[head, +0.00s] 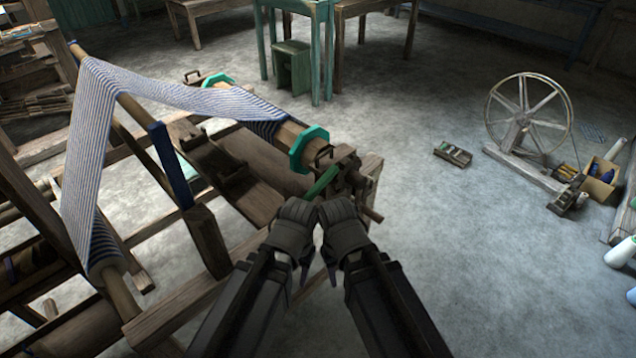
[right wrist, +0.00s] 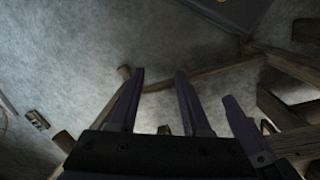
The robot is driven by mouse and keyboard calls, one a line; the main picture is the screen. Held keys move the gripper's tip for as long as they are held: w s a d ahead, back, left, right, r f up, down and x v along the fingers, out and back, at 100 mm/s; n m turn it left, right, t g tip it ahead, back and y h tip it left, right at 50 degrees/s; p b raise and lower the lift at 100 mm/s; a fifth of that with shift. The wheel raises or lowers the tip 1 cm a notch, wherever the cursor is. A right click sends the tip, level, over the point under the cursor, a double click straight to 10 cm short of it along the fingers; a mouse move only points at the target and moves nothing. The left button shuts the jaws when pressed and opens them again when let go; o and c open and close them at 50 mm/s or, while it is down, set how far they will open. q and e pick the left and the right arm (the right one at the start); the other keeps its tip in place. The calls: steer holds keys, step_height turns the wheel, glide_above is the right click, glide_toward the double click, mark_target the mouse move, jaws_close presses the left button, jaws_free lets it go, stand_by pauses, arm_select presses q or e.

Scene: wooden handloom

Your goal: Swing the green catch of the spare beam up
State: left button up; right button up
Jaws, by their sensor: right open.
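The green catch (head: 322,182) is a short bar slanting by the wooden end post of the loom, in the head view. Beside it lies the spare beam (head: 292,131), a wooden roller with a teal eight-sided flange (head: 309,149) and striped cloth. My left gripper (head: 293,226) and right gripper (head: 338,226) are side by side, just in front of the catch in the picture. I cannot tell whether either touches it. In the right wrist view the right gripper (right wrist: 160,75) is open with nothing between its fingers. The left gripper's fingers are mostly hidden.
The loom's wooden frame (head: 208,240) and striped cloth (head: 88,150) fill the left side. A spinning wheel (head: 528,115) and a cardboard box (head: 600,185) stand at the right. A small tray (head: 453,154) lies on the floor. The floor right of my arms is mostly clear.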

stand_by(0.4)
steer(key=shift+o, duration=0.4)
step_height(320, 180, up, 20)
steer(key=m+y+p, duration=0.1)
steer(key=m+p, duration=1.1)
steer(key=p, duration=0.8)
glide_above(321, 181)
steer(key=shift+s+d, duration=0.1)
steer(key=shift+s, duration=0.3)
steer(key=shift+w+r+m+p, duration=0.2)
steer(key=shift+w+m+p, duration=0.1)
steer(key=shift+w+m, duration=0.1)
steer(key=shift+f, duration=0.15)
step_height(321, 181, down, 8)
steer(key=b, duration=0.8)
steer(key=shift+r, duration=0.2)
steer(key=shift+c, duration=0.3)
